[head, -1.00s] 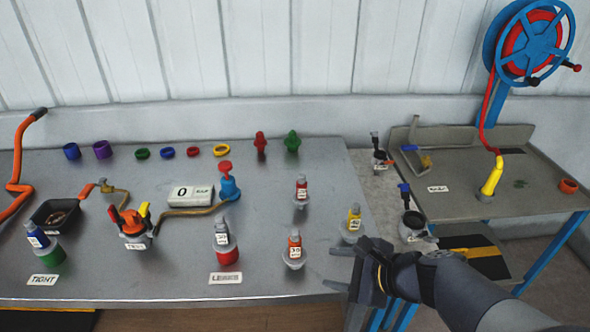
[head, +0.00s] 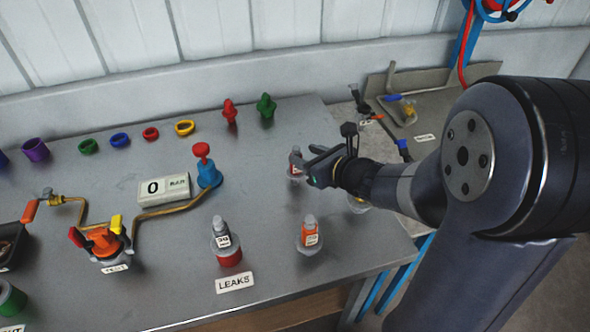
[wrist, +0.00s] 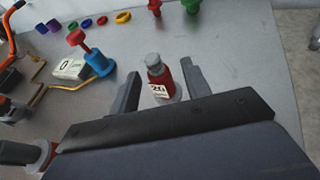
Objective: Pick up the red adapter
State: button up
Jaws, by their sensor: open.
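A red pointed adapter (head: 229,111) stands upright at the back of the grey bench, left of a green one (head: 266,106). It also shows at the top of the wrist view (wrist: 155,7). My gripper (head: 307,166) is open over the right part of the bench, nearer to me and to the right of the red adapter. In the wrist view a red-bodied cylinder with a grey cap and a tag reading 20 (wrist: 161,77) stands between my open fingers. In the head view my gripper partly hides this cylinder (head: 294,170). I cannot tell whether the fingers touch it.
An orange-tagged cylinder (head: 309,234) and a grey one with a red base (head: 224,242) stand nearer me. A blue fitting with a red knob (head: 207,172) and a display reading 0 (head: 164,190) stand left. Coloured rings (head: 150,134) line the back.

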aim_at(298, 153)
jog(key=shift+x, duration=2.85)
jog(key=shift+a+r, duration=0.15)
jog(key=shift+a, duration=0.05)
jog(key=shift+s, duration=0.1)
grip_shut()
